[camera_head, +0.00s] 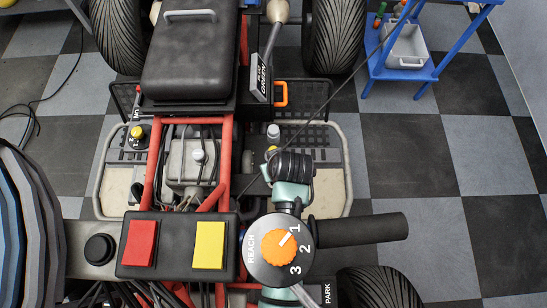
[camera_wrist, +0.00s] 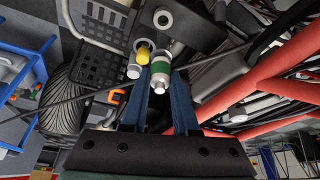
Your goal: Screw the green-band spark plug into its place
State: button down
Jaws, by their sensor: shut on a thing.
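The green-band spark plug (camera_wrist: 160,68) shows in the wrist view between the two blue fingers of my gripper (camera_wrist: 163,85). My gripper is shut on it. Its green band and pale metal end are visible; its far end is hard to make out. A pale round ring with a dark centre (camera_wrist: 163,18) lies beyond the plug in the wrist view; I cannot tell whether it is the plug's place. In the head view my gripper and the plug are hidden behind my arm.
A yellow cap (camera_wrist: 143,55) and a grey-white cap (camera_wrist: 133,72) stand close beside the plug. Red frame tubes (camera_wrist: 265,85) run on the right. In the head view, an orange dial (camera_head: 279,246) and a black handlebar grip (camera_head: 362,229) are near. A blue cart (camera_head: 425,70) stands back right.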

jog(key=shift+s+r+p, duration=0.1)
jog(key=shift+p, duration=0.25)
jog(key=shift+f+m, duration=0.2)
jog(key=shift+m, duration=0.1)
notch_tip(320, 180, down, 6)
jog(key=b, duration=0.4)
jog(key=shift+r, duration=0.2)
jog(key=shift+p, duration=0.65)
dwell(1.1)
jog(key=shift+f+b, duration=1.35)
jog(key=shift+f, duration=0.5)
jog(key=c, duration=0.6)
grip_release()
jog(key=shift+r, duration=0.1)
